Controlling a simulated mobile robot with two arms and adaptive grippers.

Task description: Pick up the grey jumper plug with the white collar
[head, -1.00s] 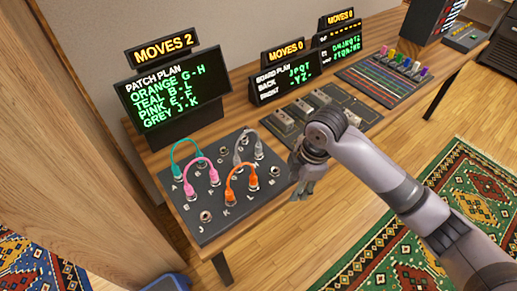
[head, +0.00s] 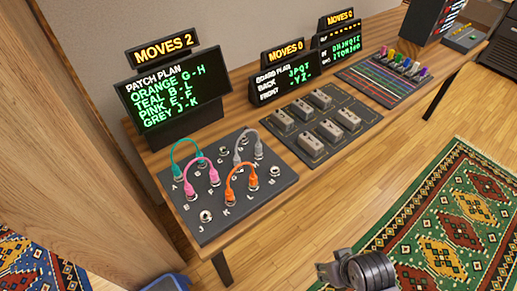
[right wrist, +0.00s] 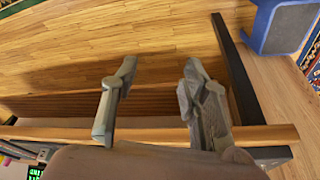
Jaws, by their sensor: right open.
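The grey jumper (head: 247,134) arches over the back right of the dark patch board (head: 222,228), with both ends down at the board. A white collar on one of its plugs is too small to make out. An orange jumper (head: 240,168) stands in front of it, partly overlapping it. My right gripper (head: 325,272) is at the bottom of the head view, in front of the table and well away from the board. In the right wrist view (right wrist: 152,105) its two fingers are apart with nothing between them. My left gripper is not in view.
Teal (head: 183,143) and pink (head: 197,161) jumpers stand on the board's left. A patch plan screen (head: 172,88) rises behind. A block board (head: 335,150) lies to the right. A wooden panel (head: 75,130) bounds the left; floor in front is open.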

